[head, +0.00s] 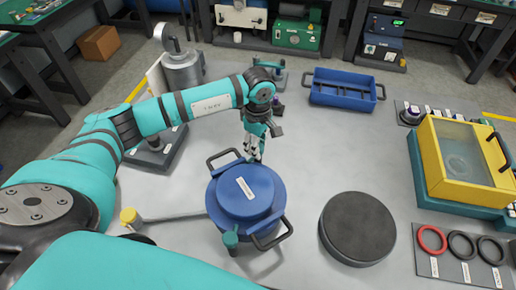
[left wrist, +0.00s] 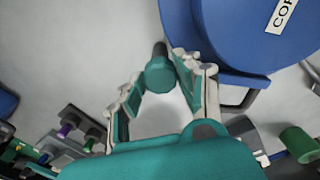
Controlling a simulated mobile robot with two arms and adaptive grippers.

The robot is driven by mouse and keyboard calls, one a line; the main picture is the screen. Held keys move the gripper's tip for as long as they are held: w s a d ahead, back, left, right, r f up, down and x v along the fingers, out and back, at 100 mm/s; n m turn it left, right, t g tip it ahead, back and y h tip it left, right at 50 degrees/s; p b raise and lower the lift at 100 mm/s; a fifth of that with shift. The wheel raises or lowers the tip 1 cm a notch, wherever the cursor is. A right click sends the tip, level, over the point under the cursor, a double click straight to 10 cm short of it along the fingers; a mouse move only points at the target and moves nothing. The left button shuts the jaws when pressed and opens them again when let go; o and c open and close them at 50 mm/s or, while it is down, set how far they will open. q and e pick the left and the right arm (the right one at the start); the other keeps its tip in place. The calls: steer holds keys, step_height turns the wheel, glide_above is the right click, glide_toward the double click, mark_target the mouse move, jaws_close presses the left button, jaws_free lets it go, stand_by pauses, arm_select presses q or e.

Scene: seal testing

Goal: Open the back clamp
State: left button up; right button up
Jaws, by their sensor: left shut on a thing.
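The blue round vessel (head: 224,212) stands on the grey table, with a blue lid (head: 262,182) bearing a white label. My left gripper (head: 255,153) reaches down at the vessel's back edge. In the left wrist view, its fingers (left wrist: 165,85) are closed around the teal back clamp (left wrist: 160,74), beside the blue vessel (left wrist: 225,40). In the head view the gripper hides most of this clamp. A teal front clamp (head: 231,240) stands upright at the vessel's front edge. My right gripper is not in view.
Dark loop handles stick out from the vessel's back left and front right. A black disc (head: 357,228) lies to the right. The table between vessel and tray is clear.

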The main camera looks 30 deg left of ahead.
arm_select(q)
steer(key=m+b, duration=0.3)
steer(key=m, duration=0.2)
steer(key=shift+f, duration=0.2)
steer(key=m+b, duration=0.3)
steer(key=shift+r+m+b, duration=0.15)
steer(key=shift+m+b, duration=0.15)
steer(key=shift+m, duration=0.6)
steer(key=o, duration=1)
steer(key=shift+o, duration=0.2)
